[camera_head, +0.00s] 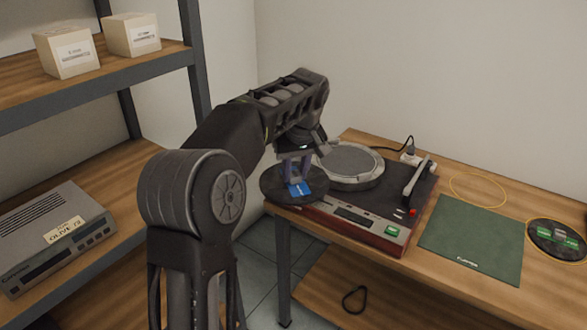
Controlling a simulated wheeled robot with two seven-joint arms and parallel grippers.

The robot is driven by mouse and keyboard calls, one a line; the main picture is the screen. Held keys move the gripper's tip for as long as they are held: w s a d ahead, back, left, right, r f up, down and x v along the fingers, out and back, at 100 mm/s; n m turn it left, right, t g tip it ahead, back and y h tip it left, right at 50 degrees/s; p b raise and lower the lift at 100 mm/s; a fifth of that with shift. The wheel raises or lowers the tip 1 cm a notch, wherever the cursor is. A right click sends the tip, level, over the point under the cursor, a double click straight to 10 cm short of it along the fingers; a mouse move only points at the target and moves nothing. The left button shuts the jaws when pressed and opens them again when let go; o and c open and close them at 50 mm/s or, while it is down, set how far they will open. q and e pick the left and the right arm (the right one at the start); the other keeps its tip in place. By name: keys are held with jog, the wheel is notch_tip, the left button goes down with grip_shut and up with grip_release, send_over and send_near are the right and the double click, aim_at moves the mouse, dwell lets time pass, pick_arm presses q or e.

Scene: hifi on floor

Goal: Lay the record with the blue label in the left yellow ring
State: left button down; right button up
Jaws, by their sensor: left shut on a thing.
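The record with the blue label (276,187) is a dark disc in my left gripper (297,181). The fingers are shut on it near its blue label. The record appears to be at the left front corner of the turntable (385,228), overlapping the corner in the picture; its height above the table is hard to tell. The left yellow ring (478,174) is a thin outline on the wooden table, right of the turntable and behind a green mat. It looks empty. My right gripper is not in view.
The green mat (472,240) lies right of the turntable. A dark disc with green labels (557,240) lies in a second yellow ring at the far right. A metal shelf (90,88) stands at left.

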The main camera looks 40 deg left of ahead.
aim_at(306, 184)
pick_arm(q)
jog(key=d, duration=0.1)
jog(key=d+f+m, duration=0.1)
jog(key=d+f, duration=0.1)
jog(key=shift+w+f, duration=0.15)
jog(key=shift+w, duration=0.1)
jog(key=s+d+f+m+h, duration=0.1)
jog(key=d+f+m, duration=0.4)
jog(key=d, duration=0.4)
jog(key=s+d+f+m+t+h, duration=0.1)
jog(key=s+d+f+m, duration=0.1)
jog(key=d+f+m, duration=0.2)
jog(key=d+f, duration=0.3)
jog(key=d, duration=0.3)
jog(key=shift+s+d+f+m+h, duration=0.3)
jog(key=shift+f+m+h, duration=0.1)
